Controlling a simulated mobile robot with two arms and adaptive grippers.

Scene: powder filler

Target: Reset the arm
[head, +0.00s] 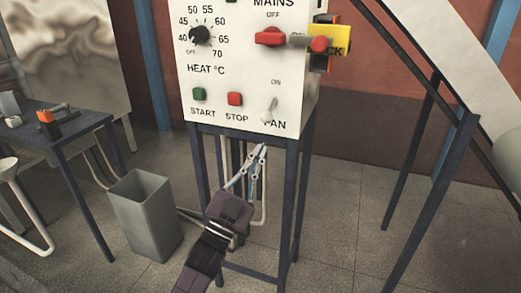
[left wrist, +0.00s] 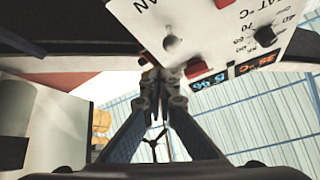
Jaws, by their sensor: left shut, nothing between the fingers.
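My left gripper (head: 261,150) is in front of the dark metal stand, just below the lower edge of the white control panel (head: 250,75). Its fingers point up and are closed together with nothing between them. The left wrist view also shows the closed fingertips (left wrist: 168,76), with the panel (left wrist: 205,22) above them. The fan toggle switch (head: 269,110) is a little above the fingertips in the head view, and I see a gap between them. My right gripper is in neither view.
The panel carries a heat dial (head: 200,35), a green start button (head: 199,94), a red stop button (head: 235,99) and a red mains switch (head: 270,37). A grey bin (head: 145,215) stands left of the stand. A dark table (head: 75,126) is further left. Floor right of the stand is clear.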

